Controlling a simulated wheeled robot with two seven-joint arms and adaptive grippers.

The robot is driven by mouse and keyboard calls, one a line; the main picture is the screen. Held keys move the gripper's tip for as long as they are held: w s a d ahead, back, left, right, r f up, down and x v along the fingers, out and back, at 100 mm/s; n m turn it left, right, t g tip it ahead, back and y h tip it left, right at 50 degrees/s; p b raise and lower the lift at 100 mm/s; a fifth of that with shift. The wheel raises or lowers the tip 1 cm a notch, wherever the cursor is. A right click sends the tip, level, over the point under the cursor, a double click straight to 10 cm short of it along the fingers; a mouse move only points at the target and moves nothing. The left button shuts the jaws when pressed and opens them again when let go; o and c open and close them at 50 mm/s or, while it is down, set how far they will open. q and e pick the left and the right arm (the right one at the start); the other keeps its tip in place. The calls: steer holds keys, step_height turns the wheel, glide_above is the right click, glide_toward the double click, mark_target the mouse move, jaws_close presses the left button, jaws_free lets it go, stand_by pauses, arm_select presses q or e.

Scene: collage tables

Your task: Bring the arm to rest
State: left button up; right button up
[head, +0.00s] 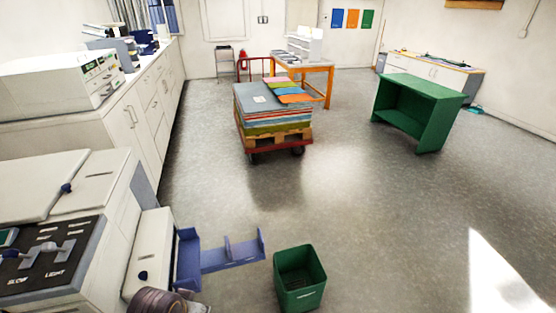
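Neither my left nor my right gripper shows in the head view, and no arm can be made out for certain. What they hold, if anything, cannot be seen. A rounded brownish part (158,301) is cut off by the bottom edge at lower left; I cannot tell what it belongs to.
A copying machine (100,187) with a blue tray (232,252) stands close at lower left. A green bin (299,279) is on the floor in front. A loaded cart (273,118), an orange-legged table (329,85) and a green shelf (417,111) stand farther off. Floor at right is clear.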

arm_select(q)
step_height(320, 180, down, 32)
steer(key=s+a+g, duration=0.1)
steer(key=s+a, duration=0.1)
steer(key=s+a+f, duration=0.4)
steer(key=s+f, duration=0.6)
steer(key=s+a+f+g, duration=0.1)
steer(key=s+a+f, duration=0.2)
steer(key=s+f, duration=0.7)
steer(key=shift+s+a+m+y, duration=0.3)
steer(key=shift+s+a+y, duration=0.05)
steer(key=shift+s+y, duration=0.05)
stand_by(0.8)
